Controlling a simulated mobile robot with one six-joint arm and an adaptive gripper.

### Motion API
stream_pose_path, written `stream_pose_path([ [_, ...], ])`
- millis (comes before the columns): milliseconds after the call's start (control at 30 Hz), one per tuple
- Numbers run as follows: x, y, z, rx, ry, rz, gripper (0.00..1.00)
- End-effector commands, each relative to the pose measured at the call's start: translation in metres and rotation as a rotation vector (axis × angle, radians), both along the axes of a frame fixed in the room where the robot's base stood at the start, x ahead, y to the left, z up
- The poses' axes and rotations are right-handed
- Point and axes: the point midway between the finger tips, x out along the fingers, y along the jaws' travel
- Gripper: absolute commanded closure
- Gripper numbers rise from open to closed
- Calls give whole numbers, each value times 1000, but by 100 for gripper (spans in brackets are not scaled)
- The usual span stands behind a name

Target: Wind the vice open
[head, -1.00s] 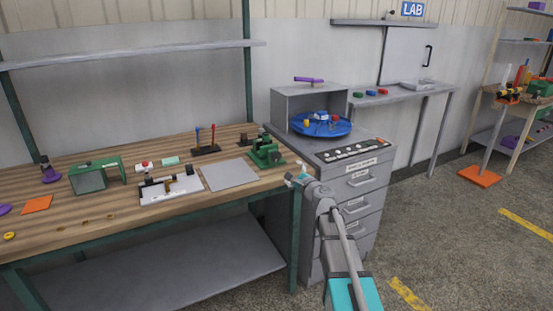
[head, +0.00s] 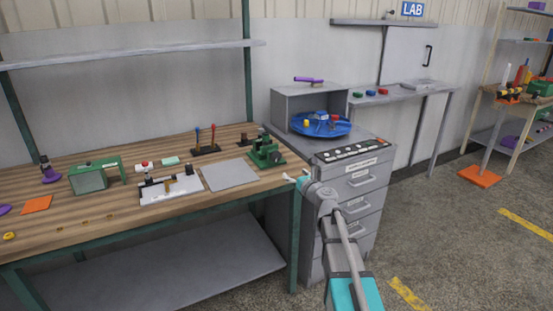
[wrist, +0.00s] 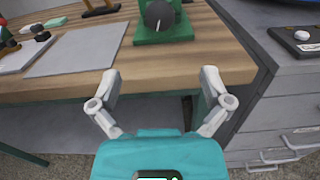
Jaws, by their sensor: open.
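The green vice (head: 265,152) stands near the right end of the wooden workbench (head: 110,222). In the wrist view, the green vice base (wrist: 163,30) is at the top centre, with a dark round part (wrist: 159,15) facing me; its upper part is cut off. My gripper (wrist: 159,78) is open and empty, its fingers spread apart below the vice in that view. In the head view my gripper (head: 296,180) is at the bench's front right corner, in front of the vice and apart from it.
A grey plate (head: 229,174) lies left of the vice, with a white fixture board (head: 170,189) beyond it. A grey drawer cabinet (head: 358,190) stands close on the right. The bench's front edge runs beneath my fingers in the wrist view.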

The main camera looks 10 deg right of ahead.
Motion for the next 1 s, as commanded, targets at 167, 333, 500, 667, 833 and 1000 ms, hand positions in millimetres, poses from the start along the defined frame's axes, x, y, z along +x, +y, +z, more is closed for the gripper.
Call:
stream_pose_path([
  [167, 0, 0, 0, -1, 0, 0, 2],
  [333, 1, 0, 0, -2, -1, 0, 2],
  [500, 9, 2, 0, -3, -1, 0, 2],
  [667, 23, 7, 0, -3, -1, 0, 2],
  [833, 46, 14, 0, -3, -1, 1, 2],
  [1000, 71, 22, 0, -3, -1, 1, 2],
])
